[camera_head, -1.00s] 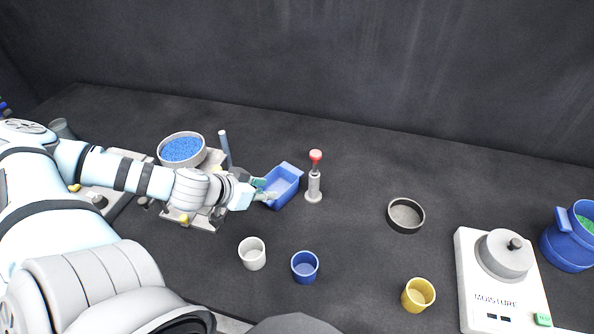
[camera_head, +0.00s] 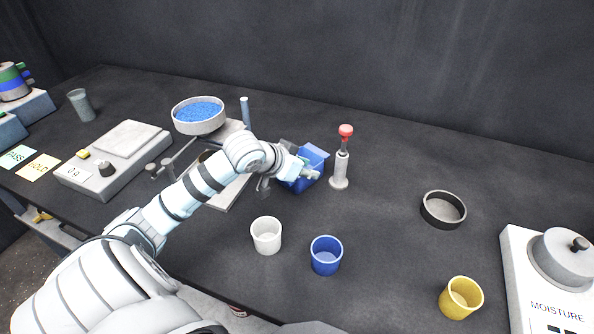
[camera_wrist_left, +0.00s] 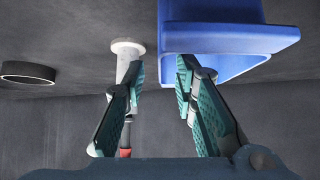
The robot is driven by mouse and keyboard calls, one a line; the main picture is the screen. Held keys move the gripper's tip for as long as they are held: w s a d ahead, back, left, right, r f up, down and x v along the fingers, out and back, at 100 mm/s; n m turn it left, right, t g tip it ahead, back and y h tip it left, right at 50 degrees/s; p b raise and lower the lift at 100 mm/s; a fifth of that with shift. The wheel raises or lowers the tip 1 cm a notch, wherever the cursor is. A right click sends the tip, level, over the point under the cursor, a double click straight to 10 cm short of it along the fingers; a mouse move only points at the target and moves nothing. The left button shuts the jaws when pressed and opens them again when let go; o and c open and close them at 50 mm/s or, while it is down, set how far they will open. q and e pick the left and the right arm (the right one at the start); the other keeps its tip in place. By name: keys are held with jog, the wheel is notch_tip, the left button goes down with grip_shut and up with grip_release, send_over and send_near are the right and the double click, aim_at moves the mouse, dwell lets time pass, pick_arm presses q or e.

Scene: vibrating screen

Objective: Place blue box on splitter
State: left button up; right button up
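The blue box (camera_head: 316,153) is a small open bin at the middle of the table, just left of a red-topped post. My left gripper (camera_head: 300,170) overlaps its near side in the head view. The left wrist view shows the box (camera_wrist_left: 225,40) at the upper right. There my left gripper (camera_wrist_left: 155,95) has its two teal-padded fingers apart, the right one against or just in front of the box, with no object clearly clamped. A stand with a bowl of blue grains (camera_head: 199,112) and a grey plate, possibly the splitter (camera_head: 232,190), is left of the box, partly hidden by my arm.
The red-topped post (camera_head: 341,168) stands close right of the box. A white cup (camera_head: 266,236), a blue cup (camera_head: 326,256) and a yellow cup (camera_head: 460,298) stand in front. A dark round dish (camera_head: 443,209) and a moisture meter (camera_head: 560,285) are at right. A scale (camera_head: 115,160) is at left.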

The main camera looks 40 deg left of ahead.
pick_arm(q)
jog(key=x, duration=0.3)
jog(key=shift+w+f, duration=0.15)
jog(key=shift+w, duration=0.05)
jog(key=shift+s, duration=0.15)
grip_shut()
